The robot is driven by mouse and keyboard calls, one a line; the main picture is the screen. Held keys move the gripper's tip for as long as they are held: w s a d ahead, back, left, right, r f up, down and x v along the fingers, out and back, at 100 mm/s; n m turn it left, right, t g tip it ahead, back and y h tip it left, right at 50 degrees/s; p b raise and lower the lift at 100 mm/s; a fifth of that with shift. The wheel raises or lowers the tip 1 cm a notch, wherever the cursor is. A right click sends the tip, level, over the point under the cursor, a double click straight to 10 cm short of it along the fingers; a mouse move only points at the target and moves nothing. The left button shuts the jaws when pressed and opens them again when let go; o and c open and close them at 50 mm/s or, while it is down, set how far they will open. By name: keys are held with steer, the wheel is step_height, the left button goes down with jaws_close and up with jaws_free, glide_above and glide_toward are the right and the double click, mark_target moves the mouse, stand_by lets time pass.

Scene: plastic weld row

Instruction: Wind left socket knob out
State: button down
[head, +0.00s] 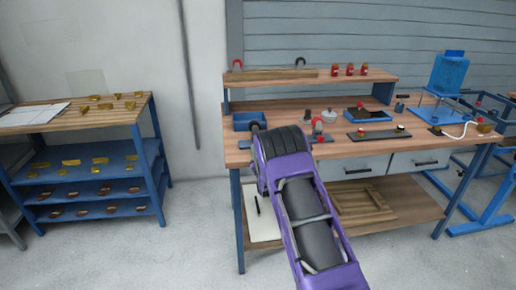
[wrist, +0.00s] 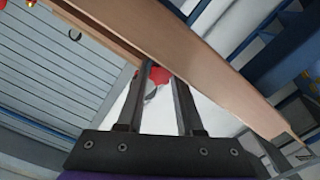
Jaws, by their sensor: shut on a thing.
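In the wrist view my gripper (wrist: 160,78) has its two dark fingers closed around a small red knob (wrist: 158,73) at their tips. Part of a grey piece (wrist: 151,92) shows between the fingers below the red. In the head view my purple arm reaches over the bench's front left edge and hides my fingers and what they hold. I cannot tell which socket the held knob belongs to.
The wooden workbench (head: 345,150) carries a blue bin (head: 245,121) left of my arm, a grey rounded part (head: 328,116), and a dark plate (head: 379,134) to the right. A raised shelf (head: 308,79) runs behind. A blue rack (head: 92,180) stands apart at left.

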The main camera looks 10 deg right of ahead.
steer(key=shift+n, duration=0.8)
steer(key=c, duration=0.8)
jaws_free()
steer(key=shift+c, duration=0.2)
steer(key=shift+s, duration=0.1)
steer(key=s+p, duration=0.1)
steer(key=s, duration=1.6)
steer(key=shift+s, duration=0.15)
